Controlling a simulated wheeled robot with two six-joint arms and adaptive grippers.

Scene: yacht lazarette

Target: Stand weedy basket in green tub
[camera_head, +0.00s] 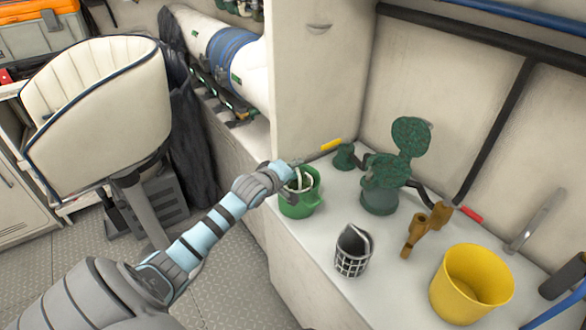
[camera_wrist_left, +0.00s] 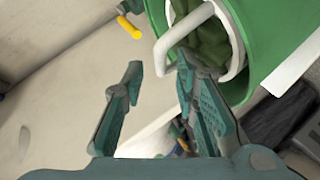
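The green tub (camera_head: 299,207) stands on the white counter near its left edge; its wall also shows in the left wrist view (camera_wrist_left: 262,25). A white-rimmed basket (camera_wrist_left: 236,50) with dark green weed (camera_wrist_left: 207,38) sits inside the tub, its white handle (camera_wrist_left: 163,48) sticking up. My left gripper (camera_head: 290,168) is over the tub's rim. In the left wrist view its fingers (camera_wrist_left: 159,68) are apart, with the handle's bend near the tips; nothing is clamped. The basket's bottom is hidden. My right gripper is not in view.
A dark green strainer housing with raised lid (camera_head: 410,138), brown fittings (camera_head: 425,228) and a yellow bucket (camera_head: 468,285) are to the right. A yellow-handled tool (camera_head: 331,145) lies behind the tub.

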